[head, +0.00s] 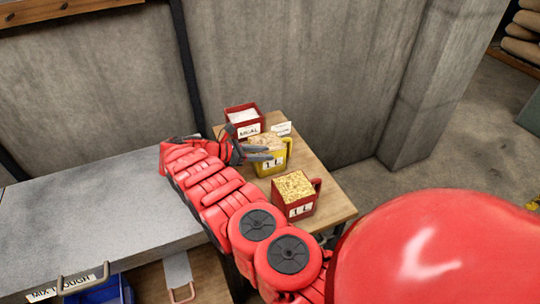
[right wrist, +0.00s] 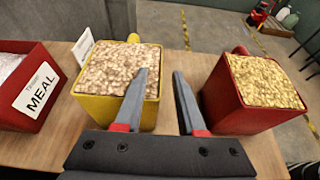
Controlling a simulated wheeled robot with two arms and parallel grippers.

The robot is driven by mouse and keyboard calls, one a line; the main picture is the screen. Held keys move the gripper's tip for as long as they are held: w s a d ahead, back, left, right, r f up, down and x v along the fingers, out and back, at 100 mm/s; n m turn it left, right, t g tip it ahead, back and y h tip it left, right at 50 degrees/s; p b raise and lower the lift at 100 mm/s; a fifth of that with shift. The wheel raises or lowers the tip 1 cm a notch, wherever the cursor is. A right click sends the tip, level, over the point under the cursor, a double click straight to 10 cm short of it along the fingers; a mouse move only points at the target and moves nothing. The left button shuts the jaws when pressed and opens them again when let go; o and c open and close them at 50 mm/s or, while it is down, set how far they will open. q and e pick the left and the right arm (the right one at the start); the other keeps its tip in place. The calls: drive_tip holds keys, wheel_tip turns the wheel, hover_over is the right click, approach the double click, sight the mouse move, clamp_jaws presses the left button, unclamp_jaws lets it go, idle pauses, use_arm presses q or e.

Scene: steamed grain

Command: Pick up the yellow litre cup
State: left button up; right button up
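The yellow litre cup (head: 284,161) stands upright on a small wooden table, filled with pale grain and bearing a "1 L" label. In the right wrist view the cup (right wrist: 97,108) is left of centre, its handle at the far side. My right gripper (head: 262,153) is at the cup, open and empty. In the right wrist view the gripper (right wrist: 160,73) has its left finger across the cup's right part and its right finger over the gap beside the red cup. I cannot tell whether the fingers touch the cup. My left gripper is not in view.
A red litre cup (head: 300,209) of yellower grain stands near the table's front. A red "MEAL" box (head: 249,130) and a small white card (head: 281,129) are behind the yellow cup. A grey counter (head: 110,215) is at left; a concrete wall (head: 290,60) is behind.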

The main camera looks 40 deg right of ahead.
sight(274, 153)
drive_tip(key=x, duration=0.4)
drive_tip(key=shift+s+d, duration=0.15)
drive_tip(key=shift+d, duration=0.05)
drive_tip(key=shift+a, duration=0.1)
drive_tip(key=shift+c, duration=0.5)
clamp_jaws()
idle(0.5)
